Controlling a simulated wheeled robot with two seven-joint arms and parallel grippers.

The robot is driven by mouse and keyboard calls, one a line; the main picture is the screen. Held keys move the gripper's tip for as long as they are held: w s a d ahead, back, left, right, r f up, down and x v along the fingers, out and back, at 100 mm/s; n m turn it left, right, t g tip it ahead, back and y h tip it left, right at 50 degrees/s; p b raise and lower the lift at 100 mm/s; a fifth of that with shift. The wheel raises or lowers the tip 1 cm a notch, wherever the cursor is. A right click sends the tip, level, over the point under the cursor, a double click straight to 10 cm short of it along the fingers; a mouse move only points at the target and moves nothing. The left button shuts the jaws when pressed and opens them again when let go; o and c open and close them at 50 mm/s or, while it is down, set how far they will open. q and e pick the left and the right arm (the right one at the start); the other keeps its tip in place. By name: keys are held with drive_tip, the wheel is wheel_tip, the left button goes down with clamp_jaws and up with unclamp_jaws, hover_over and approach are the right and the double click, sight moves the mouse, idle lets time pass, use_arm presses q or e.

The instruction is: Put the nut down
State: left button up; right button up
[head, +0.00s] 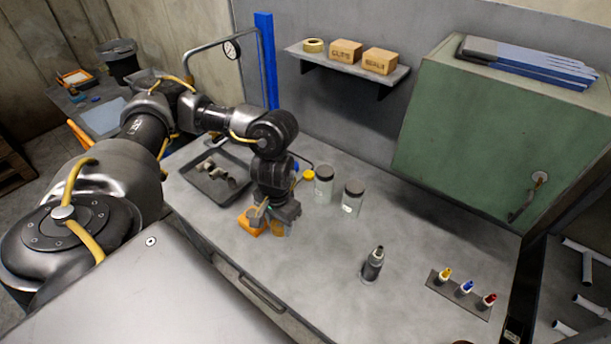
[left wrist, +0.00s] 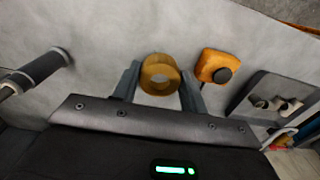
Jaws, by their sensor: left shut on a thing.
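In the head view the nut (head: 278,229) shows partly below my left gripper (head: 275,214), low over the grey workbench (head: 320,250). I cannot tell whether it touches the bench top. My right gripper is not in view.
A dark tray (head: 203,190) with metal parts is left. The bench front-middle is clear.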

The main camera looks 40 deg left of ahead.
use_arm(q)
drive_tip(key=w+a+f+b, duration=0.1)
drive_tip(key=w+f, duration=0.2)
drive_tip(key=w, duration=0.1)
drive_tip(key=w+a+f+b, duration=0.1)
drive_tip(key=w+f, duration=0.2)
drive_tip(key=w, duration=0.1)
drive_tip(key=w+a+f+b, duration=0.1)
drive_tip(key=w+a+f, duration=0.1)
drive_tip(key=w+f, duration=0.1)
drive_tip(key=shift+w, duration=0.6)
drive_tip(key=shift+w+a+f, duration=0.25)
drive_tip(key=shift+w+f, duration=0.1)
drive_tip(key=shift+w, duration=0.1)
drive_tip(key=shift+w+f+b, duration=0.15)
drive_tip(key=shift+f+b, duration=0.15)
drive_tip(key=shift+b, duration=0.05)
drive_tip(key=shift+f, duration=1.45)
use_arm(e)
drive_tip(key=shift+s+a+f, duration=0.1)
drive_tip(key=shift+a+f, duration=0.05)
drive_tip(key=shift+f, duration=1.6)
